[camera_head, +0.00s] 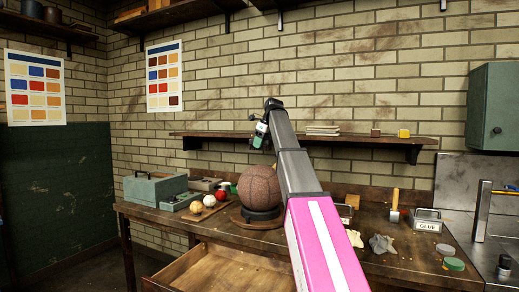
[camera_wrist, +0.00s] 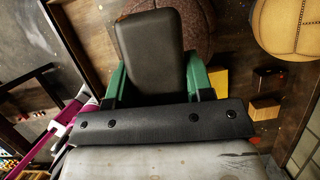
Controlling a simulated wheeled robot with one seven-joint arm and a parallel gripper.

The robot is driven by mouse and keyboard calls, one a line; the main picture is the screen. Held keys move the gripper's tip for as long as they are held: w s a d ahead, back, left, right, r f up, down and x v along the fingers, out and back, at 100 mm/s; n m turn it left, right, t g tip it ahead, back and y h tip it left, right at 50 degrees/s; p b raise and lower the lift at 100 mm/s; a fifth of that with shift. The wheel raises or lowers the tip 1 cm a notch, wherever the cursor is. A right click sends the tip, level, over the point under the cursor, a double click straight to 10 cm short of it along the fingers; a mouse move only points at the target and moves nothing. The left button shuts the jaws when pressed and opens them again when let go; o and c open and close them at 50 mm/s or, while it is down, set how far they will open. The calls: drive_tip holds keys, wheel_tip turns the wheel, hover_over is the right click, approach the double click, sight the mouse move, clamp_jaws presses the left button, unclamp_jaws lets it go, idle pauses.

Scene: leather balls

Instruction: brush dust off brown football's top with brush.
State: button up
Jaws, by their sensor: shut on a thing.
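The brown football (camera_head: 259,186) rests on a dark round stand on the workbench. My gripper (camera_head: 261,134) is above the ball with a visible gap between them. In the wrist view its green fingers (camera_wrist: 153,82) are shut on a dark grey rounded block, which looks like the brush (camera_wrist: 148,45). Its bristles are hidden. Part of the brown football also shows behind the block in the wrist view (camera_wrist: 200,28). I cannot make out dust on it.
The wooden workbench (camera_head: 410,252) holds a grey-green toolbox (camera_head: 152,188), small balls (camera_head: 209,200), a cloth (camera_head: 382,244) and a glue box (camera_head: 428,220). A shelf (camera_head: 350,138) runs along the wall behind. A drawer (camera_head: 215,270) stands open in front.

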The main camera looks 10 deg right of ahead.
drive_tip(key=shift+w, duration=0.1)
drive_tip(key=shift+f, duration=2.95)
drive_tip(key=shift+f, duration=0.5)
